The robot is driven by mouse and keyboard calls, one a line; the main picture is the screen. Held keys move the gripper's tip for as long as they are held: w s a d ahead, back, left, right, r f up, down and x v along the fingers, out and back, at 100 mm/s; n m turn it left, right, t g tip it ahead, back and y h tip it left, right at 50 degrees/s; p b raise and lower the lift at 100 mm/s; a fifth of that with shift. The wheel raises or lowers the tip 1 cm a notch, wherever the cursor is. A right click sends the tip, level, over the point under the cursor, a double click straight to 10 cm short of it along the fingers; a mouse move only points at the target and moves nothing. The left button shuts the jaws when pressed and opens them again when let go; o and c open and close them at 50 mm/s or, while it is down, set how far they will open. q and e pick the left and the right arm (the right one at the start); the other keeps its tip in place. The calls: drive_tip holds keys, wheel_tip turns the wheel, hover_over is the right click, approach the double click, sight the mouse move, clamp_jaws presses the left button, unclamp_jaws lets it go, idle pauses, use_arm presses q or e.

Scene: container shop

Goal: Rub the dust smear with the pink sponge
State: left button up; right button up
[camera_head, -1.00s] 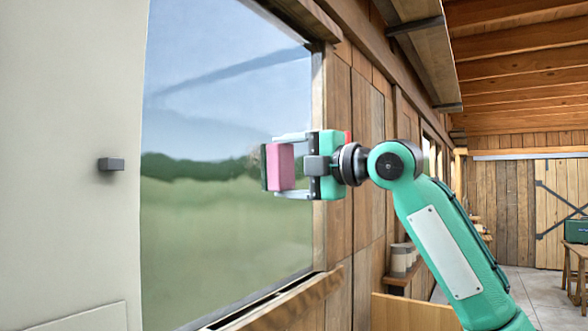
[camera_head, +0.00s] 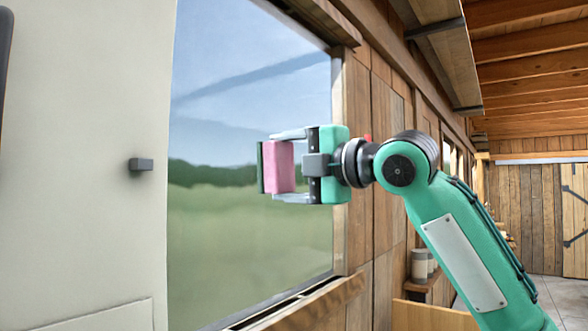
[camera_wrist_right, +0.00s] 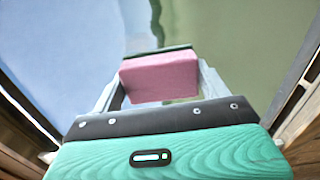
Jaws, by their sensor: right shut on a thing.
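My right gripper (camera_head: 285,166) is shut on the pink sponge (camera_head: 280,167), which has a dark green pad on its left face. The sponge is held upright in front of the window pane (camera_head: 235,235). In the right wrist view the sponge (camera_wrist_right: 160,77) sits between the two fingers, with its dark pad edge towards the pane. I cannot tell whether the pad touches the glass. No dust smear can be made out on the visible glass; the sponge and gripper hide part of the pane. My left gripper is not in view.
Pale canisters (camera_head: 420,264) stand on a shelf behind my right arm.

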drive_tip(key=shift+r+p, duration=0.25)
drive_tip(key=shift+p, duration=0.2)
drive_tip(key=shift+w+d+p, duration=0.25)
drive_tip(key=shift+w+p, duration=0.15)
drive_tip(key=shift+p, duration=0.05)
drive_tip(key=shift+w+d+p, duration=0.8)
drive_tip(key=shift+w+d, duration=2.2)
drive_tip(key=shift+w, duration=1.15)
drive_tip(key=shift+s+a+f+b, duration=0.1)
drive_tip(key=shift+s+a+b, duration=0.05)
drive_tip(key=shift+s+a, duration=0.5)
drive_tip(key=shift+s+a+b, duration=0.2)
drive_tip(key=shift+s+a, duration=0.2)
drive_tip(key=shift+s, duration=0.4)
drive_tip(key=shift+s+a+f+b, duration=0.1)
drive_tip(key=shift+s+a+b, duration=0.05)
drive_tip(key=shift+s+a, duration=0.5)
drive_tip(key=shift+s+a+r+b, duration=0.1)
drive_tip(key=shift+s+a, duration=0.45)
drive_tip(key=shift+s, duration=0.25)
drive_tip(key=shift+s+a+f+b, duration=0.1)
drive_tip(key=shift+s+a, duration=0.4)
drive_tip(key=shift+s, duration=0.35)
drive_tip(key=shift+s+a+r+b, duration=0.1)
drive_tip(key=shift+s+a, duration=0.45)
drive_tip(key=shift+s, duration=0.25)
drive_tip(key=shift+d, duration=0.15)
